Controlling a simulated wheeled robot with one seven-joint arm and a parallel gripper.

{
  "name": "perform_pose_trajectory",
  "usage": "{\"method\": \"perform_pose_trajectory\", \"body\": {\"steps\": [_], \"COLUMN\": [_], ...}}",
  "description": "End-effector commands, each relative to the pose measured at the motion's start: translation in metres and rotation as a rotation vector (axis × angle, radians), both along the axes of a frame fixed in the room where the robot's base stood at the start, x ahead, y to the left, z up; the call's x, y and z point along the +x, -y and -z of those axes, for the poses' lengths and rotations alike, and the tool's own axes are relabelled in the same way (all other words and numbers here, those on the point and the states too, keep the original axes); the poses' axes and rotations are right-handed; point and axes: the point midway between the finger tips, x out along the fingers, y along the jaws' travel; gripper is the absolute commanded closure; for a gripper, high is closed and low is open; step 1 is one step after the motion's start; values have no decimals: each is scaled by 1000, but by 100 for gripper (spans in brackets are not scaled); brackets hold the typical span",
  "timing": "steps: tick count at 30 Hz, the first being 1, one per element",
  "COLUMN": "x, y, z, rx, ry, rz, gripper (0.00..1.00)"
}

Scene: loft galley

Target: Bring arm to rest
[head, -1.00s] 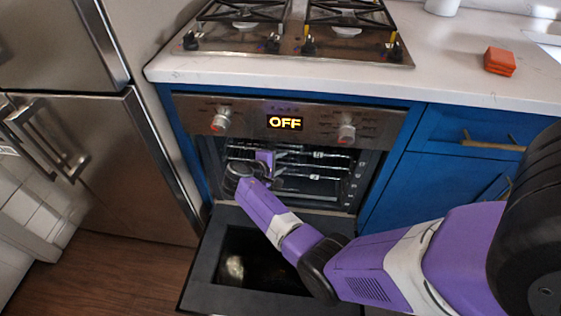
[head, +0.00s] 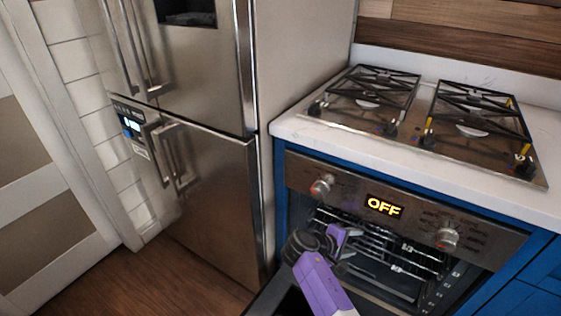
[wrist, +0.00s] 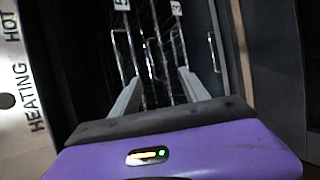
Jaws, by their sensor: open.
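My purple arm reaches from the bottom of the head view to the front of the open oven (head: 420,275). My gripper (head: 345,243) is at the oven's mouth, in front of the wire racks. In the wrist view my gripper (wrist: 160,95) has its two grey fingers spread apart with nothing between them. The racks (wrist: 150,45) show beyond the fingertips. The oven door (head: 275,297) is folded down below the arm and mostly cut off by the picture edge. The oven display reads OFF.
A steel fridge (head: 210,190) stands left of the oven. A gas cooktop (head: 430,115) sits in the white counter (head: 310,135) above it. The wooden floor (head: 150,280) in front of the fridge is clear.

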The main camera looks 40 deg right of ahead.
Motion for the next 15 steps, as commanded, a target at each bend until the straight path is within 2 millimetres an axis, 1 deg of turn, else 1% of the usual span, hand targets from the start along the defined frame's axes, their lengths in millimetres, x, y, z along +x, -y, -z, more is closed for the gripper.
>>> {"method": "perform_pose_trajectory", "body": {"steps": [5, 8, 11, 12, 14, 15], "x": [-3, -10, -23, -30, -40, -47], "y": [-2, -11, -29, -39, -55, -67], "z": [5, 20, 46, 57, 71, 79], "rx": [6, 27, 73, 97, 135, 162], "ry": [4, 28, 79, 107, 156, 189], "rz": [-8, -47, -122, -158, -212, -248], "gripper": [47, 47, 47, 47, 47, 47]}}
